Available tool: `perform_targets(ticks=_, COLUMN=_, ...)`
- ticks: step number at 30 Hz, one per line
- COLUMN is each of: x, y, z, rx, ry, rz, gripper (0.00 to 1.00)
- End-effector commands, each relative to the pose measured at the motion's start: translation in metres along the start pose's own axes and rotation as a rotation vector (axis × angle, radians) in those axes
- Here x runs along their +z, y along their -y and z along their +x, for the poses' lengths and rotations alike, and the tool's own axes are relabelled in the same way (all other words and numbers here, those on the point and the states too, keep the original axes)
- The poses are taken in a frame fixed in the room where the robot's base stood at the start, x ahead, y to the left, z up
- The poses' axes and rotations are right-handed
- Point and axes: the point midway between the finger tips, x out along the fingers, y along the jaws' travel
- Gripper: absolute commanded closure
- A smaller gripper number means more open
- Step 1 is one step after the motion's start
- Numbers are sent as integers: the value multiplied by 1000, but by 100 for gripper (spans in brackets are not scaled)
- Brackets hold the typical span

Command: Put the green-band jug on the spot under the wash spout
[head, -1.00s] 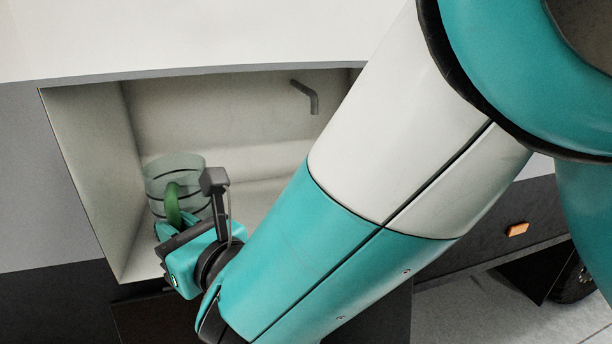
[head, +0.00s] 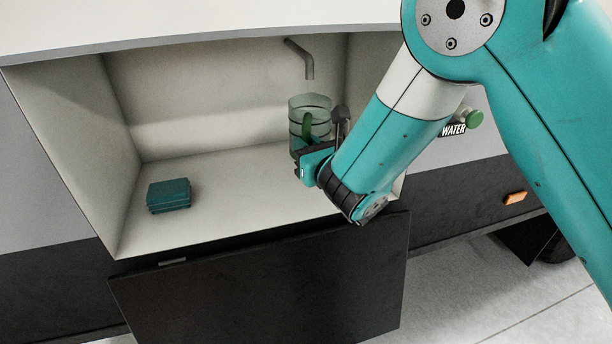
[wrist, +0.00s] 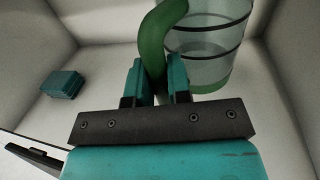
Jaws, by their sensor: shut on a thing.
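The green-band jug (head: 309,115) is clear, with dark rings, a green handle and a green band near its base. My gripper (head: 314,155) is shut on the jug's handle, and the jug looks upright. In the wrist view my gripper's fingers (wrist: 156,82) clasp the green handle (wrist: 153,35), with the jug body (wrist: 208,45) just beyond and to the right. The grey wash spout (head: 305,60) comes out of the alcove's back wall, and its tip shows just above the jug. The spot under the spout is not visible. I cannot tell whether the jug's base touches the floor.
A teal block-like stack (head: 169,195) sits on the left of the alcove floor (head: 232,190). A dark flap (head: 270,285) hangs below the front edge. A green knob (head: 474,119) by a WATER label is on the outer wall at right. The middle of the floor is clear.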

Motion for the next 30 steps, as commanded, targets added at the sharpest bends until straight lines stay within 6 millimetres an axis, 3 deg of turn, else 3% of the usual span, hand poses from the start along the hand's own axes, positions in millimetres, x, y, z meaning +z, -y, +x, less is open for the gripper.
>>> perform_targets(ticks=1, x=-17, y=-1, z=0, rx=2, ry=0, rz=0, gripper=100)
perform_targets(ticks=8, x=-34, y=-3, z=1, rx=4, ry=2, rz=1, gripper=100)
perform_targets(ticks=14, x=-63, y=-3, z=1, rx=4, ry=2, rz=0, gripper=100)
perform_targets(ticks=27, x=-67, y=-3, z=1, rx=4, ry=2, rz=-1, gripper=100)
perform_targets(ticks=28, x=-67, y=-3, z=0, rx=3, ry=2, rz=0, gripper=80)
perform_targets(ticks=30, x=-66, y=-3, z=0, rx=3, ry=2, rz=0, gripper=64)
